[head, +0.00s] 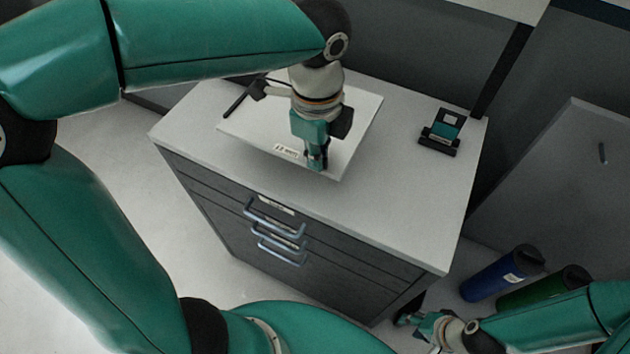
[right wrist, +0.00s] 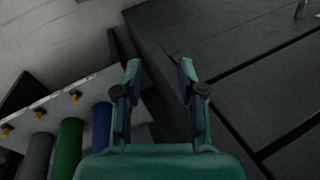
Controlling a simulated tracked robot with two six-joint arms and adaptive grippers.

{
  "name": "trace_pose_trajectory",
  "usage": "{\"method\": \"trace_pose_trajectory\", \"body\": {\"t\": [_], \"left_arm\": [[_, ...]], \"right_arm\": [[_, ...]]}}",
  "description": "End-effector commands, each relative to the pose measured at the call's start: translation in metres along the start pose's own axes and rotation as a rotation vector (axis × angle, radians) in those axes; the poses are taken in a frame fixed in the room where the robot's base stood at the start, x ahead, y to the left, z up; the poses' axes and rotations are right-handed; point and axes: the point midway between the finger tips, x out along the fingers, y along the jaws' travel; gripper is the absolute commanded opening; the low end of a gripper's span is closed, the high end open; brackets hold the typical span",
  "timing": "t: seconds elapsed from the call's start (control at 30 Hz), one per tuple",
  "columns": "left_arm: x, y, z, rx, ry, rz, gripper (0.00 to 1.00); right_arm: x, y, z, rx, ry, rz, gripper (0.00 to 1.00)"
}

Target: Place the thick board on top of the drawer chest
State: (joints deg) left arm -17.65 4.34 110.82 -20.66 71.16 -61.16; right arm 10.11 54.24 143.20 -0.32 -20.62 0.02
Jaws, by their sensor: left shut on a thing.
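The thick board (head: 358,118) is a flat white panel with a small label at its front edge, in the head view. It lies over the top of the grey drawer chest (head: 410,215), within its outline; I cannot tell whether it rests fully on it. My left gripper (head: 316,165) points down and is shut on the board's front edge near the label. The arm hides part of the board. My right gripper (head: 408,322) is low beside the chest's front right corner. In the right wrist view its fingers (right wrist: 160,70) are apart and empty.
A small black holder with a teal item (head: 441,131) stands on the chest's right side. A thin black tool (head: 240,100) lies by the board's left edge. Blue (head: 503,273) and green (head: 545,287) rolls lie at the right. The chest top's front right is clear.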

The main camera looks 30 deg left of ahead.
Motion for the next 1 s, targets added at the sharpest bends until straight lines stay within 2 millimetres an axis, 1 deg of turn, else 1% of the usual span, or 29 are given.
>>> {"method": "trace_pose_trajectory", "body": {"t": [0.03, 0.1, 0.2, 0.3, 0.47, 0.6, 0.73, 0.8, 0.97, 1.0], "left_arm": [[0.015, 0.001, 0.0, 0.001, -0.003, 0.004, 0.0], [0.032, 0.001, -0.001, 0.004, -0.003, 0.004, 0.0], [0.051, 0.0, -0.001, 0.005, -0.002, 0.003, 0.0], [0.063, 0.0, -0.002, 0.007, -0.002, 0.0, 0.0], [0.072, 0.0, -0.002, 0.006, -0.002, -0.001, 0.0], [0.092, 0.001, -0.002, 0.007, -0.003, 0.003, 0.0], [0.107, 0.001, -0.002, 0.007, -0.001, 0.001, 0.0], [0.111, 0.001, -0.002, 0.006, -0.001, 0.0, 0.0], [0.111, 0.001, -0.003, 0.007, 0.0, -0.003, 0.0], [0.111, 0.001, -0.003, 0.007, 0.0, -0.001, 0.08]], "right_arm": [[0.001, 0.001, 0.0, 0.0, 0.0, 0.0, 0.4], [0.002, 0.001, 0.0, 0.0, 0.0, 0.0, 0.4], [0.003, 0.001, 0.0, 0.0, 0.0, 0.0, 0.4], [0.003, 0.001, 0.0, 0.0, 0.0, 0.0, 0.4], [0.004, 0.001, 0.0, 0.0, 0.001, 0.0, 0.4], [0.005, 0.002, 0.0, 0.0, 0.001, 0.0, 0.4], [0.005, 0.002, 0.0, 0.0, 0.001, 0.0, 0.4], [0.005, 0.002, 0.0, 0.0, 0.001, 0.0, 0.4], [0.005, 0.002, 0.0, 0.0, 0.001, 0.0, 0.4], [0.005, 0.002, 0.0, 0.0, 0.001, 0.0, 0.4]]}}
